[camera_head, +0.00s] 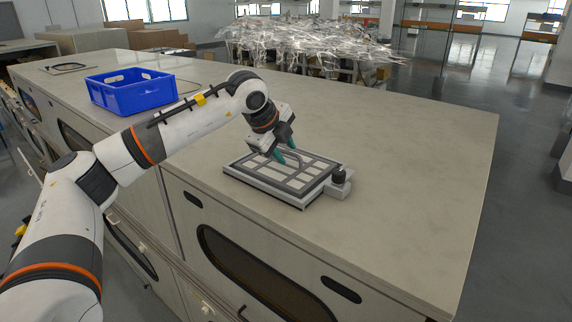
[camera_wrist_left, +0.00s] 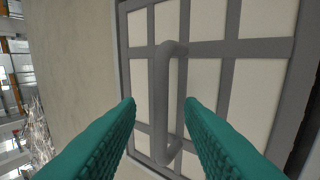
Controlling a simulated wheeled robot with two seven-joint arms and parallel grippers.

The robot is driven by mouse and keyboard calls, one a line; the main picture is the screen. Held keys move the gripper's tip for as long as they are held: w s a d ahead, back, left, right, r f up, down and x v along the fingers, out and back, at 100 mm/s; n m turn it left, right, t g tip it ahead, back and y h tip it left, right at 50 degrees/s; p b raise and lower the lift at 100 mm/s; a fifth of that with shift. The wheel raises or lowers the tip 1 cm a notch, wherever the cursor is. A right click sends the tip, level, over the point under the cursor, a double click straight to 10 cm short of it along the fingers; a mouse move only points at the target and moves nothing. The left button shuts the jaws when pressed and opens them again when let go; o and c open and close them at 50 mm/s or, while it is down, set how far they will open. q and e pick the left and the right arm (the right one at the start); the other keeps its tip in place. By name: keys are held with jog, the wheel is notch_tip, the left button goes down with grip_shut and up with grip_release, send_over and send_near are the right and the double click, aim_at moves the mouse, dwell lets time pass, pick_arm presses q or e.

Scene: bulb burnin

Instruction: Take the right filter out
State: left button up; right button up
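One filter (camera_head: 258,176) shows, a flat panel with a grey grid over pale cells, in a low frame on the cabinet top. In the left wrist view its grid (camera_wrist_left: 228,47) fills much of the picture. A grey bar handle (camera_wrist_left: 163,85) stands up from the grid. My left gripper (camera_head: 288,160) is over the filter, its teal fingers pointing down. In the left wrist view the fingers (camera_wrist_left: 160,103) are apart, one on each side of the handle, with visible gaps. Nothing is held. My right gripper is not in view.
A small grey block with a black knob (camera_head: 339,178) adjoins the frame's right side. A blue crate (camera_head: 131,92) stands at the back left of the long cabinet top (camera_head: 410,150). The top is clear to the right. A heap of clear wrapping (camera_head: 310,42) lies beyond.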

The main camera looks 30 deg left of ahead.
pick_arm(q)
jog(key=shift+s+r, duration=0.1)
grip_shut()
